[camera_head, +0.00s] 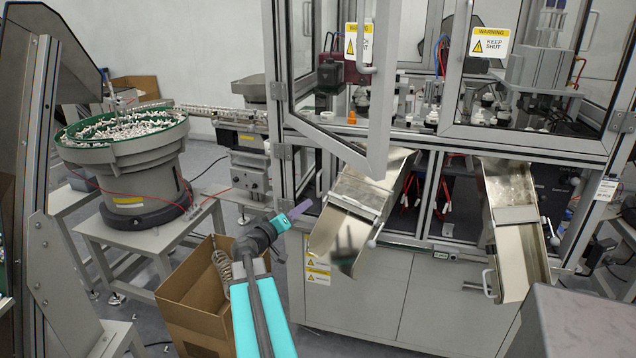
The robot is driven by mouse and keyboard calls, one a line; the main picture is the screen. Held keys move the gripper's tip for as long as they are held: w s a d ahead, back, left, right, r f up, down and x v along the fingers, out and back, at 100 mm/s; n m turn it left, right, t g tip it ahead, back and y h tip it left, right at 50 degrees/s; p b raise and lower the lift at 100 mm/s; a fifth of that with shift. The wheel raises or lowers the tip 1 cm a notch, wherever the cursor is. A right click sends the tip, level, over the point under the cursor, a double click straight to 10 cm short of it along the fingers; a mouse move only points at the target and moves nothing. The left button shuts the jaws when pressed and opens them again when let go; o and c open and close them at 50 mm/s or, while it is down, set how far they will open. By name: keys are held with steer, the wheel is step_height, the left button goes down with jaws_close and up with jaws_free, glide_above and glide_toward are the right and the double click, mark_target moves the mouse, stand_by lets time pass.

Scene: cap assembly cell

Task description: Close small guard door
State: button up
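The small guard door (381,110) is a clear panel in a grey metal frame on the left of the machine. It stands open, hinged at its left side, with its free right edge swung out toward me. It carries a yellow and white warning sign (351,48) and a pale handle near its free edge. My gripper (301,209), with teal and purple parts, is below and left of the door's lower free corner, apart from the door in the picture. I see no object at its tip. Its fingers are seen too edge-on to tell their opening.
Two metal chutes (338,232) (518,203) stick out of the machine front below the doors. A second guard door (535,138) at right looks shut. A cardboard box (197,312) stands below my arm. A round bowl feeder (130,172) stands at left.

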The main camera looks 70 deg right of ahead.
mark_target(318, 179)
steer(key=shift+w+a+r+m+t+p, duration=0.2)
steer(key=shift+r+m+p, duration=0.5)
steer(key=shift+m, duration=0.7)
steer(key=shift+w+r+m+t+p, duration=0.1)
steer(key=shift+w+r+m+p, duration=0.45)
steer(key=shift+m, duration=0.85)
steer(key=shift+w+a+r+m+t+p, duration=0.1)
steer(key=shift+r+m+p, duration=0.6)
steer(key=shift+m+p, duration=0.5)
steer(key=shift+d, duration=0.1)
steer(key=shift+s+d+p, duration=0.35)
steer(key=shift+d+p, duration=0.5)
steer(key=shift+d, duration=1.4)
steer(key=shift+s+d+p, duration=0.35)
steer(key=shift+d+p, duration=0.45)
steer(key=shift+d, duration=1.45)
steer(key=shift+s+d+p, duration=0.35)
steer(key=shift+d+p, duration=0.5)
steer(key=shift+d, duration=1.4)
jaws_close()
